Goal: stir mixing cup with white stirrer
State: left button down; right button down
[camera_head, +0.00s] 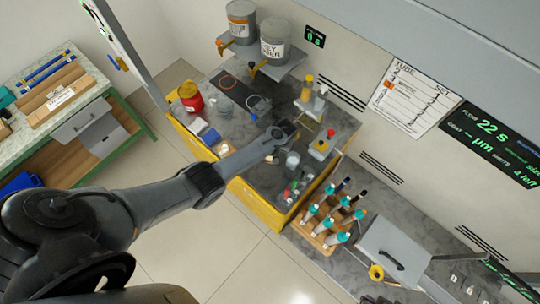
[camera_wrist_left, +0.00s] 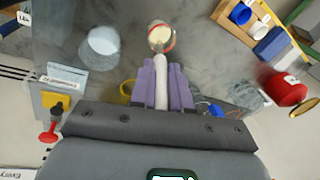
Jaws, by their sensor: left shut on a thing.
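My left gripper (camera_wrist_left: 162,88) has purple fingers and is shut on the white stirrer (camera_wrist_left: 161,66). The stirrer's far end overlaps the near edge of a small cup (camera_wrist_left: 161,37) with a reddish rim and cream contents. I cannot tell whether its tip is inside. A pale, clear-looking cup (camera_wrist_left: 100,41) stands apart to the left in the wrist view; it also shows in the head view (camera_head: 292,160). Neither cup is labelled. In the head view my left gripper (camera_head: 279,139) is over the middle of the bench, and its fingers are hard to see. My right gripper is out of view.
A stand with a red knob (camera_head: 322,145) is to the right. A wooden rack of teal-capped bottles (camera_head: 333,218) stands beyond the yellow bench edge (camera_head: 262,209).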

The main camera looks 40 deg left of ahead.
pick_arm(q)
jog(key=shift+a+p+v, duration=0.15)
jog(key=shift+p+v, duration=0.35)
jog(key=shift+v, duration=0.2)
jog(key=shift+a+p+v, duration=0.15)
jog(key=shift+p+v, duration=0.35)
jog(key=shift+v, duration=0.2)
jog(key=shift+r, duration=0.25)
jog(key=shift+v, duration=0.85)
jog(key=shift+a, duration=0.15)
